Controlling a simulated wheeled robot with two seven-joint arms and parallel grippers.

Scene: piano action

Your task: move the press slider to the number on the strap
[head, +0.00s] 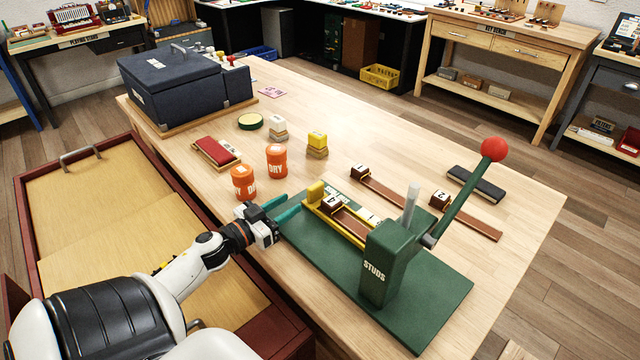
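The green press labelled STUDS (378,268) stands on a green base plate (440,300), with a red-balled lever (493,149) raised. A yellow slider knob (316,190) sits at the left end of the yellow-edged track, which has white number marks (366,214). A brown strap with a dark tag (332,203) lies in the track; its number looks like 4 but is small. Two more tagged straps lie on the bench behind, one with a 2 (440,199). My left gripper (289,208) is open and empty, just left of the knob, not touching it. My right gripper is not in view.
A black bar (476,184) lies right. An open wooden drawer (90,220) is at left.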

